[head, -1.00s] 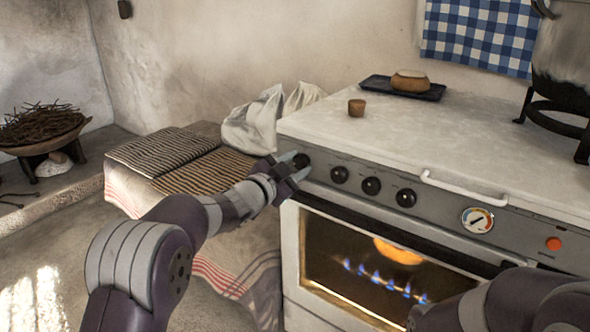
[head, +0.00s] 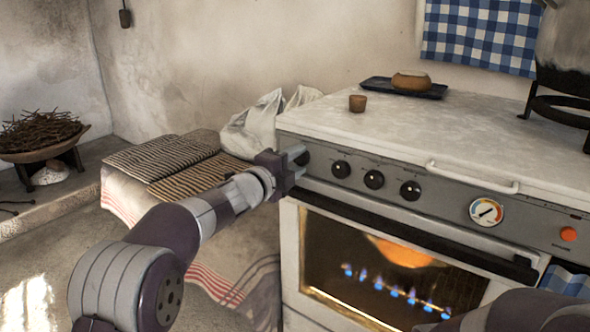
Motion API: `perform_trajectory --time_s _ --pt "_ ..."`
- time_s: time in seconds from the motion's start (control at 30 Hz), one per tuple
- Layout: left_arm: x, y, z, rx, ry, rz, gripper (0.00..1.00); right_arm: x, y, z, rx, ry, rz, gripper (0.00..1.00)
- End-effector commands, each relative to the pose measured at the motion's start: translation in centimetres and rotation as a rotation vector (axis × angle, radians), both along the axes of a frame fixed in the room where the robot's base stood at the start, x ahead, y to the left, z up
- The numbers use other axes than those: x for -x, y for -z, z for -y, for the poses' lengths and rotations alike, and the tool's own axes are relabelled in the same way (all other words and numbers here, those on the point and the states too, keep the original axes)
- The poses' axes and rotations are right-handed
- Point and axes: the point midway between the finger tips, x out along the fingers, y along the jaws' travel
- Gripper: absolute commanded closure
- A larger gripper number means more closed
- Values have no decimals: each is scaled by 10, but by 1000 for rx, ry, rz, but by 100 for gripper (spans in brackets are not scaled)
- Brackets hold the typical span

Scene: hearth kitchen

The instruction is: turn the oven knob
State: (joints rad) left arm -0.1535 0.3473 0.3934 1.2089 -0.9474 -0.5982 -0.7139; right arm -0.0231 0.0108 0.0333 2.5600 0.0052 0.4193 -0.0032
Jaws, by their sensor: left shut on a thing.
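The oven (head: 420,140) is a white stove with a grey front panel on the right. Its leftmost black knob (head: 303,158) is partly hidden by my left gripper (head: 296,165). My left gripper reaches the panel from the left and is shut on that knob. Three more black knobs stand to its right: one (head: 341,169), another (head: 374,179) and a third (head: 410,190). Blue flames (head: 395,288) burn behind the oven glass. Part of my right arm shows at the lower right; its gripper is out of view.
A white handle rail (head: 470,178), a round dial (head: 486,212) and an orange button (head: 568,234) are also on the front. Striped cloths (head: 160,156) lie at left.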

Motion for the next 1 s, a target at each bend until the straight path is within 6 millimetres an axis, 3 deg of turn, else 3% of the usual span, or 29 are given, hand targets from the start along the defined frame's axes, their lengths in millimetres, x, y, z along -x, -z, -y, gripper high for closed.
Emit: perform_trajectory --time_s 0.5,1.0 --pt "0 4 -1 -386 -1 279 89 0 37 0 0 0 0 57" --pt "0 2 -1 -615 -1 445 89 0 54 0 0 0 0 57"
